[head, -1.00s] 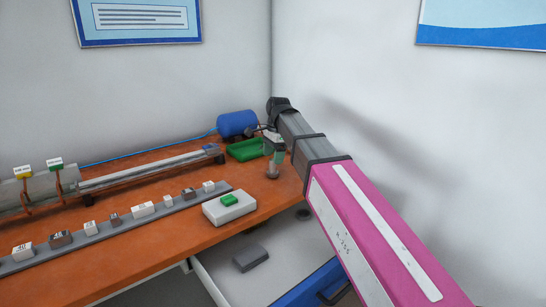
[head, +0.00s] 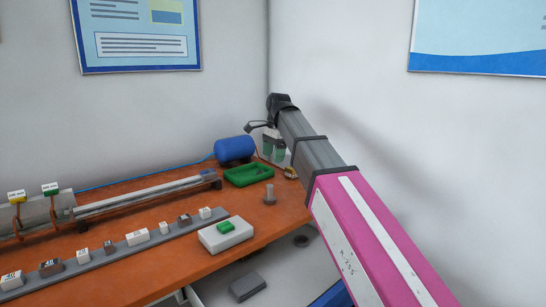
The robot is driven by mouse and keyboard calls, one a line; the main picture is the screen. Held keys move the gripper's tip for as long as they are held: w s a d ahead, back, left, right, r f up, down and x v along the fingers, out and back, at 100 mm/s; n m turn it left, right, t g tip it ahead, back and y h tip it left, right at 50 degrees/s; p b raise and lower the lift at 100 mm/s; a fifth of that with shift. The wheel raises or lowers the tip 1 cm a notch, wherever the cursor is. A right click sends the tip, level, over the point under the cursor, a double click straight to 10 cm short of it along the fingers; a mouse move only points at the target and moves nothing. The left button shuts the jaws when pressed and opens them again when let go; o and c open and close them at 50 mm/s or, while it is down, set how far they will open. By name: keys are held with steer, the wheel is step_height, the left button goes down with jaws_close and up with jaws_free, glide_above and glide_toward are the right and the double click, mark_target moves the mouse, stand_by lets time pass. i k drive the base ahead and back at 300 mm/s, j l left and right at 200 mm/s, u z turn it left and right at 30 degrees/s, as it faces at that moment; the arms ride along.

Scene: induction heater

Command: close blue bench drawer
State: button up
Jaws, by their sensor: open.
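The blue bench drawer stands pulled out under the right end of the orange bench. A corner of its blue front (head: 334,295) shows at the bottom edge, partly behind my arm. Its pale inside holds a grey block (head: 247,286) and a round dark piece (head: 300,241). My gripper (head: 274,156) is open and empty at the end of my pink and grey arm. It appears above the bench's far right corner, apart from the drawer. The drawer's handle is out of view.
Walls close the back and right.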

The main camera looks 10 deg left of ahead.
mark_target(295, 275)
steer(key=k+l, duration=1.15)
steer(key=k, duration=0.15)
